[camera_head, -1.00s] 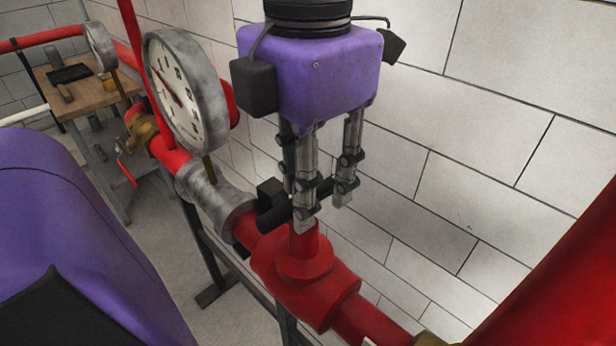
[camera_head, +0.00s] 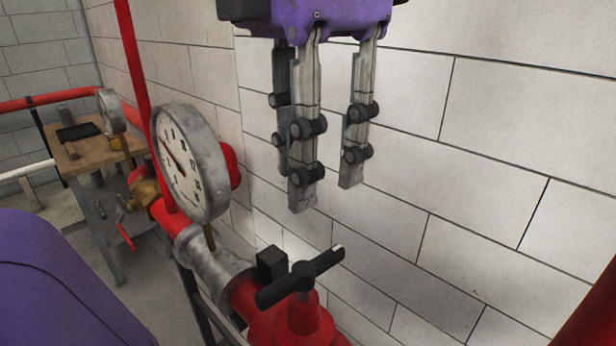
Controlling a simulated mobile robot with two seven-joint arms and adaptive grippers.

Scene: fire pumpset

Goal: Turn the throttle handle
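The throttle handle (camera_head: 300,279) is a black crossbar on top of a red valve body (camera_head: 292,328) at the bottom middle. The bar runs slantwise, its right end farther back and higher in the picture. My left gripper (camera_head: 326,190) hangs above it from the top edge, with a purple palm and grey metal fingers pointing down. Its fingers are spread, with nothing between them. The fingertips show above the handle in the picture, apart from it. The lower part of the valve body is cut off by the frame. My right gripper is not seen.
A round pressure gauge (camera_head: 190,163) stands left of the handle on a grey pipe fitting (camera_head: 212,262). A small black block (camera_head: 271,263) sits behind the bar. A white block wall (camera_head: 480,150) is behind. A wooden bench (camera_head: 90,150) stands far left. Red pipe (camera_head: 595,325) fills the lower right corner.

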